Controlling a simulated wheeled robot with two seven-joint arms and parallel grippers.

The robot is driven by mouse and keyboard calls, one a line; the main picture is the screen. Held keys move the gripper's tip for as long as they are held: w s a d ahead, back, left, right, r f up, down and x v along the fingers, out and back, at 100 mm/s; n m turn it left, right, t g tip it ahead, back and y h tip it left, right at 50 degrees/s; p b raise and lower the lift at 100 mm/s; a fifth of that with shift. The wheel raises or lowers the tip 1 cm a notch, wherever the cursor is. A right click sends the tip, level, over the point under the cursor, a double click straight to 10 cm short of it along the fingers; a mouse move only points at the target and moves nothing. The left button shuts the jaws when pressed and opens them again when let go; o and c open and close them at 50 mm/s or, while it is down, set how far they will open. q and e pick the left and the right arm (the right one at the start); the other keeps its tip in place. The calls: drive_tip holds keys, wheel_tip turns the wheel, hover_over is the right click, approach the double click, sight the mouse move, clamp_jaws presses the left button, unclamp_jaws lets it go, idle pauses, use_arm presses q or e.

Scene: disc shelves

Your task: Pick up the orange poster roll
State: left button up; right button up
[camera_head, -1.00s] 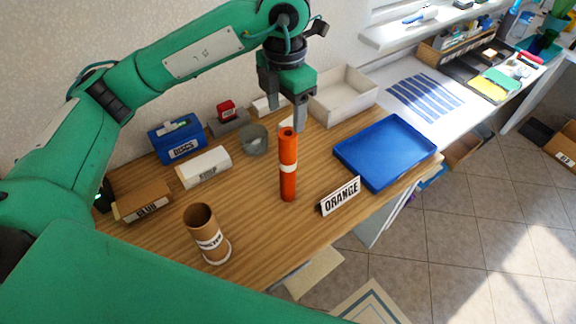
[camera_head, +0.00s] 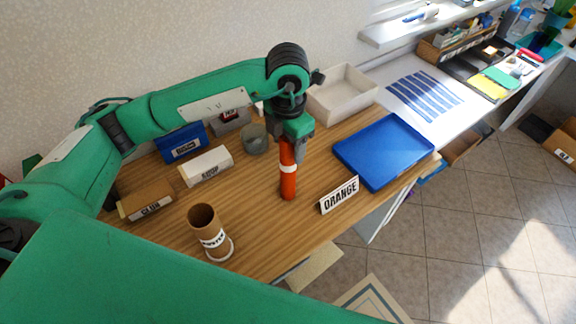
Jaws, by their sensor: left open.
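The orange poster roll (camera_head: 288,183) stands upright on the wooden table, with a white band around its middle. My left gripper (camera_head: 289,150) points down over the roll's top, its fingers open and beside the upper part of the roll. The roll's top end is hidden by the gripper. I cannot tell whether the fingers touch it. My right gripper is not in view.
An ORANGE sign (camera_head: 339,195) stands right of the roll, before a blue tray (camera_head: 384,150). A brown cardboard tube (camera_head: 209,233) stands at the front left. A grey cup (camera_head: 254,138), a white box (camera_head: 206,166) and a white bin (camera_head: 342,94) stand behind.

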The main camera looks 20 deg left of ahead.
use_arm(q)
drive_tip(key=shift+c, duration=0.4)
drive_tip(key=c, duration=1.1)
drive_tip(key=shift+c, duration=0.7)
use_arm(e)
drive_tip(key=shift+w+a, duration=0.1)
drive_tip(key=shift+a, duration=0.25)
use_arm(q)
drive_tip(key=shift+r, duration=0.15)
